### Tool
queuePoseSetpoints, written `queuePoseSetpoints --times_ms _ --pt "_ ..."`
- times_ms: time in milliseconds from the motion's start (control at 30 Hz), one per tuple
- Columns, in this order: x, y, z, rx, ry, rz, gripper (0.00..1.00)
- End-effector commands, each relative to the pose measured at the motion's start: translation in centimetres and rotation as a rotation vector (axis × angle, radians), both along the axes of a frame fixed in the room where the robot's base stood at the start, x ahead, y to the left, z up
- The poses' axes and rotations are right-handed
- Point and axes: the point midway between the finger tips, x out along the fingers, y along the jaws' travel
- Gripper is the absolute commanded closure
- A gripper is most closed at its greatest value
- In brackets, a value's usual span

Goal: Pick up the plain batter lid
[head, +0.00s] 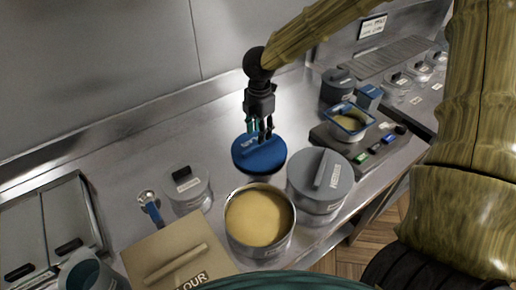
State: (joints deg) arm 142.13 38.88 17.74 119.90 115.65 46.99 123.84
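A round blue lid (257,156) with white lettering too small to read and a raised bar handle is near the middle of the counter; I cannot tell for sure that it is the plain batter lid. A clear container shows just under its front edge. My gripper (262,136) points down over the lid, with its dark fingers at the handle. I cannot tell whether they are shut on it. An open steel pot (232,238) of yellow batter (259,216) stands in front. To its right, a grey lid (337,172) with a bar handle covers another pot.
A clear lidded jar (186,190) and a small ladle (153,211) stand left. A tan flour box (175,252) is in front. Right are a blue-rimmed tub (350,122), a dark lidded pot (338,84) and a dark tray with coloured pieces. The steel wall bounds the back.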

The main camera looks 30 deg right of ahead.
Motion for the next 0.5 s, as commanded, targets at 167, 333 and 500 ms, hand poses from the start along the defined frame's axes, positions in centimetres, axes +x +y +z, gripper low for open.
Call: queuePoseSetpoints --times_ms 167,333,500 --pt "0.0 0.0 -0.6 0.000 0.002 -0.001 0.61" --pt "0.0 0.1 -2.2 0.000 0.002 0.001 0.61" --pt "0.1 0.1 -4.0 -0.001 0.002 0.000 0.61"
